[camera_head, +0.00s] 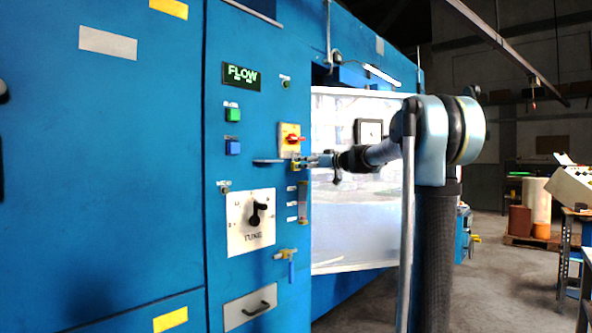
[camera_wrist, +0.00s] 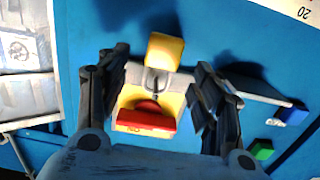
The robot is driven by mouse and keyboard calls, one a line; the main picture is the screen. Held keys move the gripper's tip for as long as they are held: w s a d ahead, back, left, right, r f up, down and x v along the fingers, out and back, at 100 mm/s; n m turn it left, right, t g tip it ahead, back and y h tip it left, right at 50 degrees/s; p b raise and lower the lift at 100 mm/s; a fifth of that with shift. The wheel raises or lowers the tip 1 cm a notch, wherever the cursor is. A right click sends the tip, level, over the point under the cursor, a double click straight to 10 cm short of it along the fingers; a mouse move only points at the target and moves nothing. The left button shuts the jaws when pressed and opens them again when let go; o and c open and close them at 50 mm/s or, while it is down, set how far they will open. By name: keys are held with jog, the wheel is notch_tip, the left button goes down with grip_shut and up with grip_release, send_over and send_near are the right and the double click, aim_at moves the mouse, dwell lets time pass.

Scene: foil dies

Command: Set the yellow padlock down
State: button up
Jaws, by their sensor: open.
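The yellow padlock (camera_wrist: 165,52) is between the spread fingers of my gripper (camera_wrist: 160,60) in the wrist view, with clear gaps on both sides. Its grey shackle points towards the red switch handle (camera_wrist: 146,121) on a yellow plate. In the head view the padlock (camera_head: 296,164) is a small yellow patch at the ledge's right end, partly hidden by my gripper (camera_head: 312,161). The red switch (camera_head: 295,139) is just above it.
The blue cabinet has a green button (camera_head: 233,115), a blue button (camera_head: 233,148) and a TUNE dial (camera_head: 255,216) nearby. A yellow valve (camera_head: 287,254) is below. A pale window panel (camera_head: 345,235) stands behind my arm. Open floor is at right.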

aim_at(298, 163)
jog(key=x, duration=0.4)
jog(key=shift+s, duration=0.15)
jog(key=c, duration=1.3)
jog(key=shift+r, duration=0.1)
